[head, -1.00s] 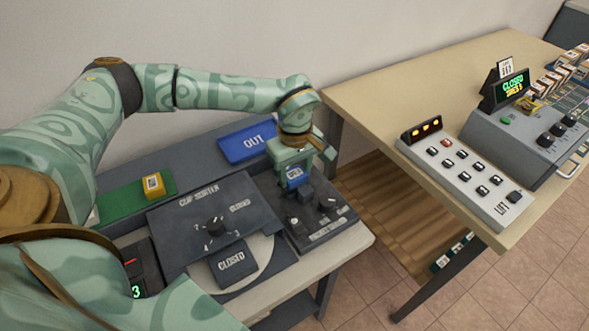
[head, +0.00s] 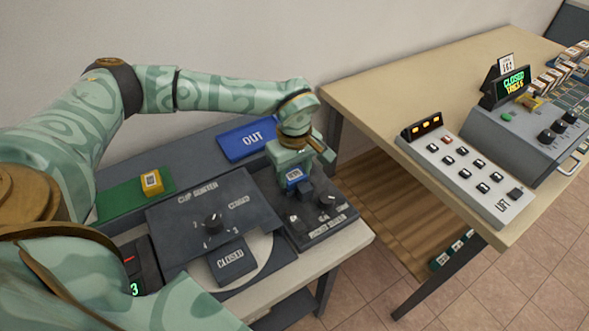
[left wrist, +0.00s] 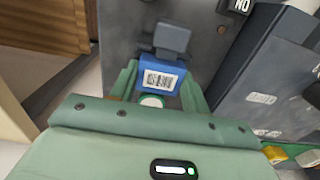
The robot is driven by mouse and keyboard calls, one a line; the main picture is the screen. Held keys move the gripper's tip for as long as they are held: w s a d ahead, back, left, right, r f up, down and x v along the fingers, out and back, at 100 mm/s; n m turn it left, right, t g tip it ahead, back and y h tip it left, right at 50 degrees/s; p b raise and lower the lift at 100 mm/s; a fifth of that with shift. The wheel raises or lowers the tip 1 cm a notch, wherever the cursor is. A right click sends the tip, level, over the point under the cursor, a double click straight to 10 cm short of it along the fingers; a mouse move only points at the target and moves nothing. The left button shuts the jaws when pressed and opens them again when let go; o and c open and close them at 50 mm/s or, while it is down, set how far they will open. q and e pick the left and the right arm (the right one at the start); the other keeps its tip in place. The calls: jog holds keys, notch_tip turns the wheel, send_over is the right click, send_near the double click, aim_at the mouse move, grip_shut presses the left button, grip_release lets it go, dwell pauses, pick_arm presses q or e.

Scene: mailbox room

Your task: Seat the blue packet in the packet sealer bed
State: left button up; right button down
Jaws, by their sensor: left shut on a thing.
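The blue packet (head: 295,176) is held in my left gripper (head: 293,172) over the dark packet sealer (head: 325,222) at the right end of the near bench. In the left wrist view the packet (left wrist: 160,77) shows a white barcode label and sits between the two green fingers (left wrist: 158,95). A small dark block (left wrist: 171,40) on the sealer stands just beyond the packet. The packet is low over the sealer's bed; the gripper hides whether it touches. My right gripper is not in view.
A blue OUT tray (head: 248,139) lies behind the sealer. A green mat (head: 125,203) with a yellow packet (head: 152,183) is at left. A wooden table (head: 380,90) holds the lift panel (head: 465,180) and a grey machine (head: 530,125).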

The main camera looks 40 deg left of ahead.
pick_arm(q)
jog(key=shift+f, duration=0.3)
jog(key=o, duration=1.3)
jog(key=shift+r, duration=0.15)
notch_tip(320, 180, up, 6)
jog(key=p, duration=0.6)
